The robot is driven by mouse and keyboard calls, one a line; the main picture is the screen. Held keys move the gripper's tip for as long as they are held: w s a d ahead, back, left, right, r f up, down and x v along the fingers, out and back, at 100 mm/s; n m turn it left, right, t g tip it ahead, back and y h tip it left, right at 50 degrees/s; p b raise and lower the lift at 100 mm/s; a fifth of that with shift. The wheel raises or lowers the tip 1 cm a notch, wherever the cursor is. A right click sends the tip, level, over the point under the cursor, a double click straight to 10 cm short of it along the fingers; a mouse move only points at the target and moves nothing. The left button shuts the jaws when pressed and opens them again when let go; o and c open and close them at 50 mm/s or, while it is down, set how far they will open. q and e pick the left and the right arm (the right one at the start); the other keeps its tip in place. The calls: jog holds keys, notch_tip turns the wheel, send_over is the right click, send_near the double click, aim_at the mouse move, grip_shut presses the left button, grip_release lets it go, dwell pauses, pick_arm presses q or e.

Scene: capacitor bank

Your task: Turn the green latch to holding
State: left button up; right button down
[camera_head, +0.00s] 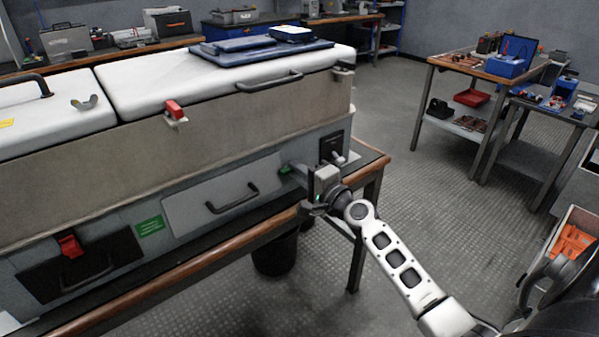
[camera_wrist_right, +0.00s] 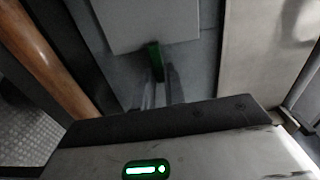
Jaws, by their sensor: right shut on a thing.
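The green latch (camera_head: 285,170) is a small green piece at the right end of the front of the grey case, beside a pale panel with a black handle. In the right wrist view the green latch (camera_wrist_right: 155,62) stands upright in the picture, between the fingertips. My right gripper (camera_head: 297,170) reaches the case front and is shut on the latch; its fingers (camera_wrist_right: 160,85) also show in the wrist view. The fingers hide part of the latch. My left gripper is not in view.
The case rests on a wood-edged bench (camera_head: 376,160). A red latch (camera_head: 69,244) is at the lower left, and another red latch (camera_head: 174,110) is below the white lid. A green label (camera_head: 150,226) is on the front. Side tables stand at right; open floor lies between.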

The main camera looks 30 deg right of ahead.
dwell(0.5)
jog(key=c, duration=1.5)
grip_release()
jog(key=shift+o, duration=0.2)
jog(key=shift+s, duration=0.1)
pick_arm(q)
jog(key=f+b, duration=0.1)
jog(key=b, duration=0.2)
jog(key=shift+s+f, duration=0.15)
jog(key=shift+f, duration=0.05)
pick_arm(e)
jog(key=s+d, duration=0.1)
jog(key=s, duration=1.4)
jog(key=shift+s, duration=0.4)
jog(key=shift+d, duration=0.15)
